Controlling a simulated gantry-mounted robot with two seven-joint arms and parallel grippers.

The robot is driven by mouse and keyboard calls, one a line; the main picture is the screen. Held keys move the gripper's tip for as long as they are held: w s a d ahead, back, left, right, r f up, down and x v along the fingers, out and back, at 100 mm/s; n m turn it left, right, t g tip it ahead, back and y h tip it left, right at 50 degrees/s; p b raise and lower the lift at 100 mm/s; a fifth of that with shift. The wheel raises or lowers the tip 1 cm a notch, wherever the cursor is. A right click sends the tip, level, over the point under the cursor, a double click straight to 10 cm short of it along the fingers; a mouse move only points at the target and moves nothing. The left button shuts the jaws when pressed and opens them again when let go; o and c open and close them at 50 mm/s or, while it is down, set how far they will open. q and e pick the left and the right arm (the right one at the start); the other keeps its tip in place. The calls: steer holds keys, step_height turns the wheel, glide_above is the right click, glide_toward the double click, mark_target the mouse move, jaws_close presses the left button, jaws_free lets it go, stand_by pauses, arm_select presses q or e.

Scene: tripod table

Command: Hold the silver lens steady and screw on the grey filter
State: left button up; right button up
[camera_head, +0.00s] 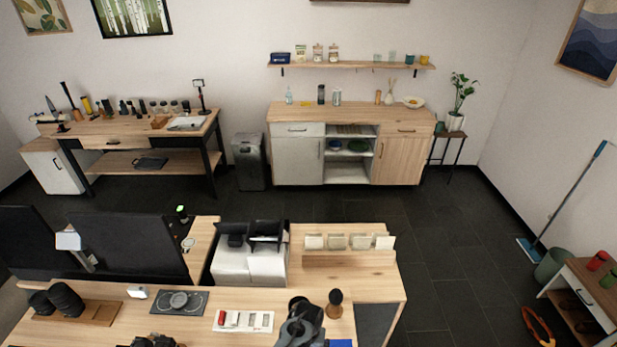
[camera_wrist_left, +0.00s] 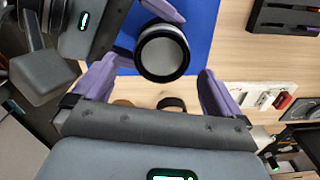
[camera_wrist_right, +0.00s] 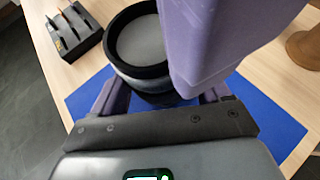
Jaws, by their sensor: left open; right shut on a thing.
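The silver lens (camera_wrist_left: 164,55), a short cylinder with a black rim and a pale grey round face, is above the blue mat in the left wrist view. In the right wrist view the same lens (camera_wrist_right: 141,43) shows its grey face and black side. My right gripper (camera_wrist_right: 165,92) is shut on it, its purple fingers on either side. I cannot tell whether the grey filter is the grey-faced black ring at the lens's end.
The blue mat (camera_wrist_right: 262,118) lies on the wooden table. A black slotted holder (camera_wrist_right: 74,32) stands beside it. A white tray with a red item (camera_head: 243,321) and a dark mat with round grey parts (camera_head: 179,302) lie left of my arm. A dark-topped wooden knob (camera_head: 335,300) stands close by.

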arm_select(q)
steer(key=shift+a+r, duration=0.1)
steer(key=shift+r, duration=2.55)
steer(key=shift+s, duration=0.1)
arm_select(e)
steer(key=o, duration=0.8)
